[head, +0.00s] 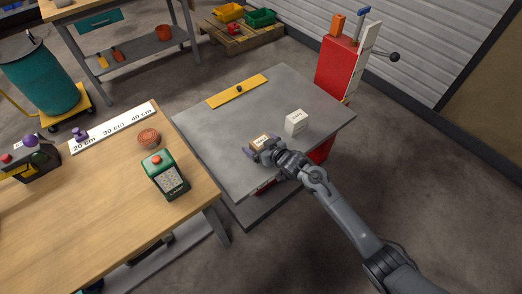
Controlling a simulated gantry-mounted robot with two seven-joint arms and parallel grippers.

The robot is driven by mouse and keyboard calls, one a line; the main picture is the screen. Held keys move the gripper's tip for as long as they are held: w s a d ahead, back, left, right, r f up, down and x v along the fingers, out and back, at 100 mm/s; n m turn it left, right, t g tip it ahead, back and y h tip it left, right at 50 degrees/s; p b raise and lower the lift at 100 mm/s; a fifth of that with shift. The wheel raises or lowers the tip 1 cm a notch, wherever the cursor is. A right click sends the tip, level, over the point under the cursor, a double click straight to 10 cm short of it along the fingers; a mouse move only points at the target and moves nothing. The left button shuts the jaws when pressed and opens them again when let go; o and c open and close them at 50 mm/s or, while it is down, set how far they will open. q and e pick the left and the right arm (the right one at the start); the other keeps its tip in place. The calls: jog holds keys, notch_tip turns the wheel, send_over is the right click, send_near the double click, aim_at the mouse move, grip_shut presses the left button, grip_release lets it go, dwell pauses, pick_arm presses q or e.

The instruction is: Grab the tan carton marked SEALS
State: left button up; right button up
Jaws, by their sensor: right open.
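A small tan carton (260,141) sits on the grey steel table, near its front edge. Its marking is too small to read. My right gripper (259,147) is at the carton, with its fingers open and close around it. The fingers and wrist cover part of the carton, and I cannot tell whether they touch it. My left gripper is not in view.
A white box (296,122) stands just right of the carton on the grey table (215,150). A yellow bar (237,91) lies at the back. A wooden bench (110,205) at left holds a green device (165,175) and a reddish-brown tin (149,138).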

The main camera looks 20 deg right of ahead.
jog(key=shift+w+a+f, duration=0.1)
jog(key=shift+w+f, duration=0.05)
jog(key=shift+w, duration=0.1)
jog(key=shift+s, duration=0.1)
jog(key=shift+c, duration=0.2)
jog(key=c, duration=0.9)
